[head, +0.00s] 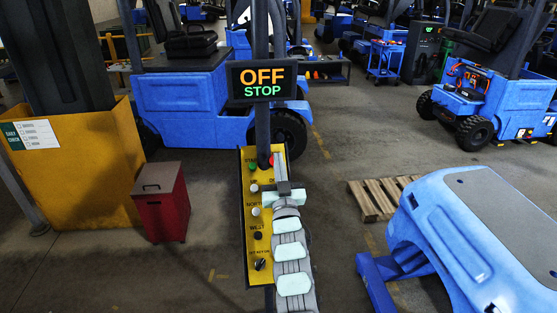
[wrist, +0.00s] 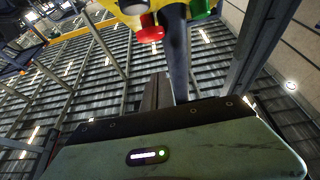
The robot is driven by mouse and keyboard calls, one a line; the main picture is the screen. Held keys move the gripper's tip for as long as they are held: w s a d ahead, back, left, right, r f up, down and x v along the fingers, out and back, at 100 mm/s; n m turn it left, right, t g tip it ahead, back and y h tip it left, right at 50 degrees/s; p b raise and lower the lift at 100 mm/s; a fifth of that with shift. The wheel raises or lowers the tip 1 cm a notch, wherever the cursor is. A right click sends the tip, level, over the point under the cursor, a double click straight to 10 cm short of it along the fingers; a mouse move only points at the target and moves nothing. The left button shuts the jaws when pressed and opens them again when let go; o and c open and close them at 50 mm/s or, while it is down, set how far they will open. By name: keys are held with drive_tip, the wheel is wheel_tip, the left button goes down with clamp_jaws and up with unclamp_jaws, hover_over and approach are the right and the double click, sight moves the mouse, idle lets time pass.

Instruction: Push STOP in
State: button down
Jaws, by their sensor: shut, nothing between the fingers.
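The yellow control panel (head: 245,215) stands upright on a dark post in the middle of the head view. The red button (head: 271,160), STOP by its colour and place, is near its top right, partly hidden by my gripper (head: 280,158). My gripper is shut and empty, its fingers pointing away past the panel's right edge. In the wrist view the red button (wrist: 150,34) sticks out from the yellow panel (wrist: 130,9), left of the dark bar in the centre. I cannot tell if anything touches it. The display (head: 262,82) above reads OFF and STOP.
The green button (head: 252,166) is left of the red one; it also shows in the wrist view (wrist: 203,9). Several other knobs run down the panel. A red bin (head: 161,205) stands left, a wooden pallet (head: 380,197) and a blue machine (head: 455,235) right.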

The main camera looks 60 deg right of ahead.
drive_tip(key=b+v, duration=0.1)
drive_tip(key=v, duration=0.8)
drive_tip(key=shift+s+a, duration=0.2)
drive_tip(key=shift+f, duration=0.15)
